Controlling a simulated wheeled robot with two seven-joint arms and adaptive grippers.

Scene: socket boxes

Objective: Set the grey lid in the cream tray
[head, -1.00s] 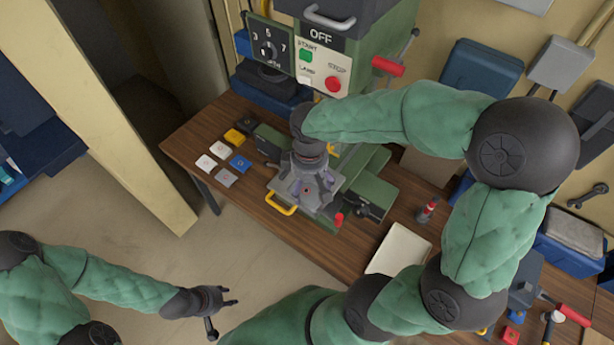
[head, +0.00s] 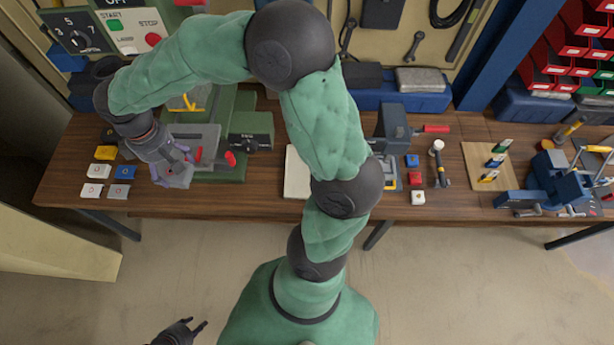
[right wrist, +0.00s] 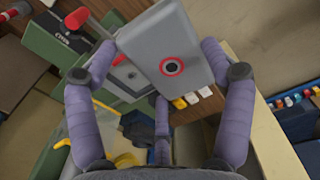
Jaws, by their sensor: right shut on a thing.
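The grey lid (right wrist: 172,62) is a flat grey square plate with a red ring around a dark centre. My right gripper (right wrist: 165,85) is shut on it, fingers around its sides. In the head view my right gripper (head: 172,160) holds the lid (head: 180,178) at the front left of the green machine, over the bench. The cream tray (head: 296,175) lies on the bench right of the machine, partly hidden behind my right arm. My left gripper (head: 196,327) is open and empty, low at the bottom edge, away from the bench.
The green machine (head: 230,125) stands between the lid and the tray. Several coloured socket plates (head: 105,153) lie at the bench's left end. Right of the tray are small blocks (head: 412,161), a hammer (head: 438,160) and a blue vise (head: 550,185). The bench front edge (head: 250,212) is clear.

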